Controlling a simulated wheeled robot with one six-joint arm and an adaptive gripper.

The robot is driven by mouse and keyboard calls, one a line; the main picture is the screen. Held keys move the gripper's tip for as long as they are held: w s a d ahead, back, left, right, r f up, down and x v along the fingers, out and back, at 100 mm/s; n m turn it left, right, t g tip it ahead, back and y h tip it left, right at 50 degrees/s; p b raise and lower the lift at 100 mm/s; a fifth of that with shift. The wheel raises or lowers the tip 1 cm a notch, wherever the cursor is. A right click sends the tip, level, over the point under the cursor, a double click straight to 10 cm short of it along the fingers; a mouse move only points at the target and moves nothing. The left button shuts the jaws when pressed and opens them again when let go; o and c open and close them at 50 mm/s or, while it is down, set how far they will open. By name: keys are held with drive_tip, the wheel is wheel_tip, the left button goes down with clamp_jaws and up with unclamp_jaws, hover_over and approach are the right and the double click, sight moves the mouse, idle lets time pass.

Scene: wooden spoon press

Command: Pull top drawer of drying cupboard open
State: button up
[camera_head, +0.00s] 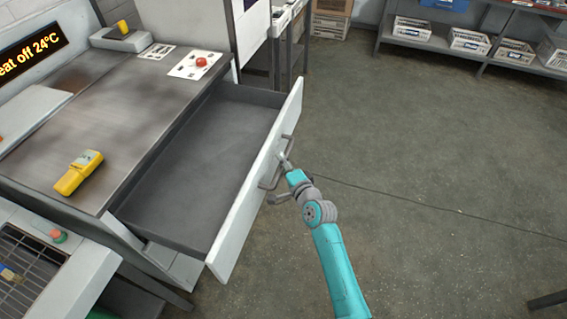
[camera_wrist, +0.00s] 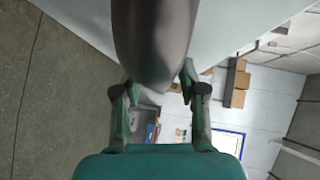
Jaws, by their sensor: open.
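The top drawer of the drying cupboard is pulled well out, and its grey inside (camera_head: 205,165) is empty. Its white front (camera_head: 237,222) carries a grey bar handle (camera_head: 268,180). My gripper (camera_head: 285,163) is at the handle in the head view, too small there to see its fingers. In the wrist view my gripper (camera_wrist: 158,88) has its two fingers apart, with the dark rounded handle (camera_wrist: 155,35) showing large ahead and between them. I cannot tell whether either finger touches it.
Shelves with white crates (camera_head: 470,40) stand at the back right. The floor between is clear.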

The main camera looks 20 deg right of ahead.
drive_tip(key=s+d+r, duration=0.1)
drive_tip(key=s, duration=1)
drive_tip(key=shift+s+d+r, duration=0.35)
drive_tip(key=shift+d, duration=0.05)
drive_tip(key=s+f+n+g+h, duration=0.1)
drive_tip(key=s+f+n, duration=0.15)
drive_tip(key=s, duration=0.95)
drive_tip(key=s+f+n+h, duration=0.1)
drive_tip(key=s+n, duration=0.3)
drive_tip(key=s, duration=0.8)
drive_tip(key=s+r+n, duration=0.4)
drive_tip(key=s+r, duration=0.1)
drive_tip(key=s, duration=0.3)
drive_tip(key=s+a+r+n, duration=0.1)
drive_tip(key=s+r+n, duration=0.3)
drive_tip(key=s, duration=0.5)
drive_tip(key=shift+s+a+r, duration=0.2)
drive_tip(key=shift+s+r, duration=0.1)
drive_tip(key=shift+r, duration=0.45)
drive_tip(key=shift+a, duration=0.1)
